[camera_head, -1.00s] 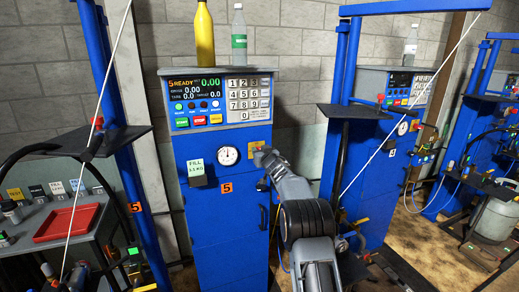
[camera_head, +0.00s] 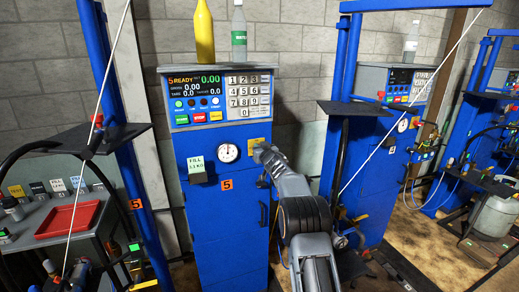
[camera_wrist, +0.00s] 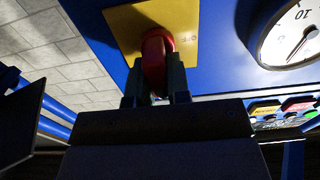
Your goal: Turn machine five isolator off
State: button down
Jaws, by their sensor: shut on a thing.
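Machine five (camera_head: 222,225) is a blue cabinet marked with an orange 5. Its isolator is a red knob (camera_wrist: 157,58) on a yellow plate (camera_wrist: 122,22), right of the dial gauge in the head view. The plate (camera_head: 257,142) is partly covered there by my gripper. In the wrist view my gripper (camera_wrist: 158,88) is shut on the red knob, one finger on each side. The knob's long side runs roughly up and down in that view.
The gauge (camera_head: 228,152) sits close beside the plate. Above are a lit READY display (camera_head: 197,92) and keypad (camera_head: 249,92). Bottles stand on the cabinet top. A blue post (camera_head: 332,155) and machine four (camera_head: 381,180) stand at right; a red tray (camera_head: 70,219) is at left.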

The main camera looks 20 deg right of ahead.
dwell(0.3)
jog(key=n, duration=0.1)
jog(key=n+b, duration=0.1)
jog(key=n, duration=0.1)
jog(key=n+b, duration=0.1)
jog(key=shift+a+f, duration=0.1)
jog(key=shift+a, duration=0.15)
jog(key=shift+a+f+n+b, duration=0.2)
jog(key=shift+n+b, duration=0.7)
jog(key=shift+n, duration=1.4)
jog(key=shift+a+f+n+b, duration=0.15)
jog(key=shift+n+b, duration=0.8)
jog(key=shift+n, duration=1.35)
jog(key=shift+a+f+n+b, duration=0.15)
jog(key=shift+n+b, duration=0.75)
jog(key=shift+n, duration=1.4)
jog(key=c, duration=1.1)
grip_release()
jog(key=shift+f, duration=0.1)
